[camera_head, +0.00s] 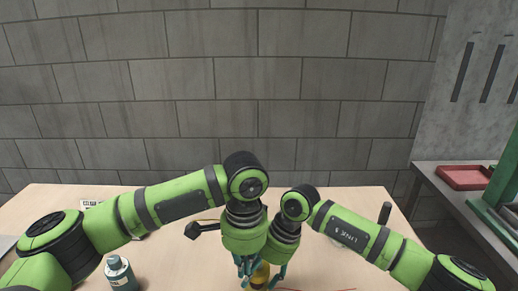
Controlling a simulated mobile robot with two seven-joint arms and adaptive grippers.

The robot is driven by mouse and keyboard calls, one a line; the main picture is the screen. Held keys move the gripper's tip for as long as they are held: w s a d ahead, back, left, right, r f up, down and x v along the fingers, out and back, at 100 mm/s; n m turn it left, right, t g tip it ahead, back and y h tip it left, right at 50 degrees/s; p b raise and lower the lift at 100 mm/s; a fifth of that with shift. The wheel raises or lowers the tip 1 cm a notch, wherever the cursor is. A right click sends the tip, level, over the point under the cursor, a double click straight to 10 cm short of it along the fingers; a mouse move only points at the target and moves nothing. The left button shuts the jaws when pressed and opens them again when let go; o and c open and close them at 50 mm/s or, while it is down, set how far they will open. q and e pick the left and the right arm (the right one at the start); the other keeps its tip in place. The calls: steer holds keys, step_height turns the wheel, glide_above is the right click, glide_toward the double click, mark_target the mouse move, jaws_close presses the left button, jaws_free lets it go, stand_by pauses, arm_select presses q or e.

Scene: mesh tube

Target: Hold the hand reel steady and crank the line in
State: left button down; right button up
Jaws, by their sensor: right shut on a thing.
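A small yellow part, seemingly the hand reel (261,275), shows low in the head view between my two grippers. Most of it is hidden behind the fingers and cut by the bottom edge. My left gripper (245,268) points down at its left side; whether its fingers are closed on it cannot be told. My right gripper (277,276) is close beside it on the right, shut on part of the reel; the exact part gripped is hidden. A thin red line (320,290) lies on the table at the bottom edge. The crank cannot be made out.
The pale wooden table (60,200) stands before a grey block wall. A teal bottle (121,274) stands at the front left. A black-ended tool (195,230) lies behind my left arm; a dark upright object (384,213) stands right. A red tray (466,177) sits on a side bench.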

arm_select(q)
steer(key=shift+f, duration=0.3)
steer(key=shift+w+d, duration=0.35)
steer(key=shift+w, duration=0.25)
stand_by(0.8)
steer(key=shift+w+a+r, duration=0.1)
steer(key=shift+w+a, duration=0.05)
stand_by(0.3)
